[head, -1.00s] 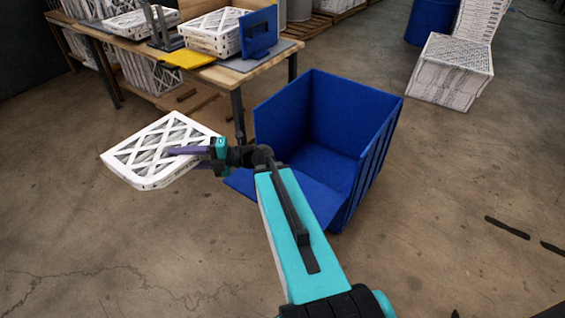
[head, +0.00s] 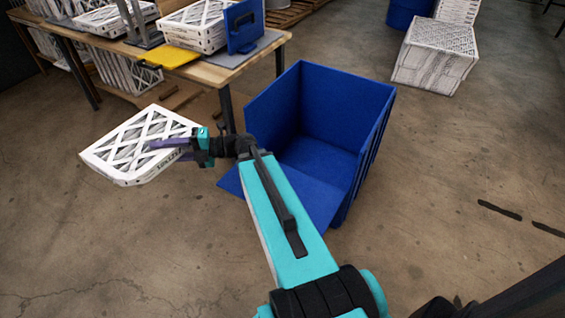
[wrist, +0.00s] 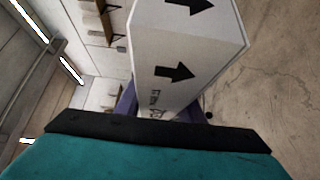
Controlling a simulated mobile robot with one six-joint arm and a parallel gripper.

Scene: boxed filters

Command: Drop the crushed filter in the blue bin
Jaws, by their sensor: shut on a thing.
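A white filter (head: 135,148) with a lattice face is held in the air left of the blue bin. Its near right corner looks cut or pushed in. My gripper (head: 172,148) is shut on its right side, with purple fingers across it. In the wrist view, the filter (wrist: 188,50) shows its white edge with black arrows, and the fingers partly show below it. The blue bin (head: 345,120) stands on the floor right of the filter, with its front flap folded down. My arm hides part of the flap and the bin's near side.
A wooden workbench (head: 200,70) stands behind, with stacked filters (head: 195,25), a yellow item (head: 168,57) and a blue panel (head: 243,25). A stack of boxed filters (head: 436,55) and a blue barrel (head: 408,12) are at the back right.

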